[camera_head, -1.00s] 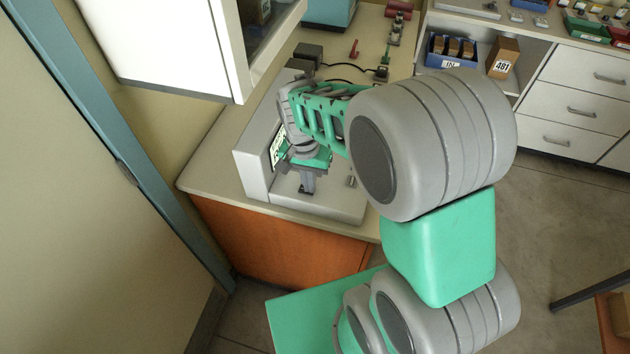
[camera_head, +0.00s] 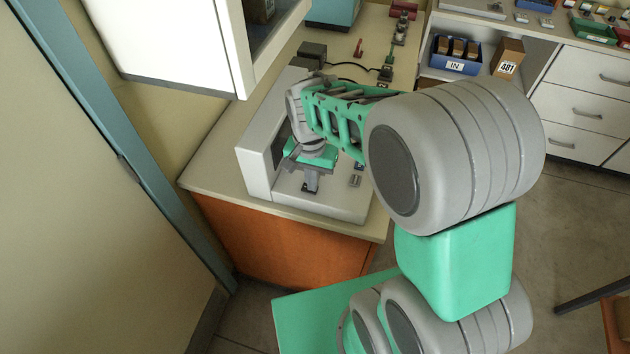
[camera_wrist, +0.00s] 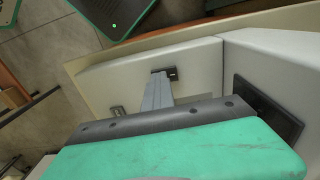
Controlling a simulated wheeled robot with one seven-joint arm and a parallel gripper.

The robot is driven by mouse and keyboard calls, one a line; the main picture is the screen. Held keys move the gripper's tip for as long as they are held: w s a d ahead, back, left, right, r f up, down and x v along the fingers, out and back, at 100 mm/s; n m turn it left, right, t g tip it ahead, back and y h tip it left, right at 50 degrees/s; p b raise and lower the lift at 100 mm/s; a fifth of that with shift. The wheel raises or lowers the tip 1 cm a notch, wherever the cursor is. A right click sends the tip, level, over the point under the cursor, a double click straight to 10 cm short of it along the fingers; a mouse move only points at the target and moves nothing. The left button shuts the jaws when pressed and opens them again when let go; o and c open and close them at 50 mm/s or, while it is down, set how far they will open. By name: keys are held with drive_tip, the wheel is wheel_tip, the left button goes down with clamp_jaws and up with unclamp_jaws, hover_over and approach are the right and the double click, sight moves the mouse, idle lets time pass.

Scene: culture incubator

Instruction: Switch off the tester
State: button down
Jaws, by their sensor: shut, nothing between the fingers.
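The tester (camera_head: 335,206) is a light grey L-shaped machine on the bench, with an upright part at left and a low base. Its screen (camera_head: 278,150) is dark, and it also looks dark in the wrist view (camera_wrist: 268,108). My gripper (camera_head: 311,187) is over the tester's base, fingers pointing down. In the wrist view my gripper (camera_wrist: 160,82) is shut and empty. Its tips are at a small dark switch (camera_wrist: 171,73) on the base and partly cover it; I cannot tell whether they touch.
A small metal fitting (camera_head: 355,181) is on the base to the right. A white wall cabinet (camera_head: 185,45) hangs above the bench at left. A dark box (camera_head: 312,52) with a cable is behind the tester. A blue IN bin (camera_head: 455,55) stands on the shelf at right.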

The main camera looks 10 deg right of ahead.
drive_tip(key=shift+s+a+f, duration=0.15)
drive_tip(key=shift+s+f, duration=0.1)
drive_tip(key=shift+f, duration=0.35)
drive_tip(key=r+p, duration=0.2)
drive_tip(key=r, duration=0.1)
drive_tip(key=r+p, duration=0.2)
drive_tip(key=shift+w, duration=0.3)
wheel_tip(320, 180, up, 10)
drive_tip(key=b, duration=0.2)
drive_tip(key=shift+d+r, duration=0.15)
drive_tip(key=shift+d, duration=0.1)
drive_tip(key=shift+s, duration=0.1)
drive_tip(key=s+d+r+n+t, duration=0.1)
drive_tip(key=s+d+n+t, duration=0.2)
drive_tip(key=s+n, duration=0.3)
drive_tip(key=shift+s+d+t, duration=0.3)
drive_tip(key=shift+s+t, duration=0.2)
drive_tip(key=shift+t, duration=0.2)
drive_tip(key=shift+r, duration=0.1)
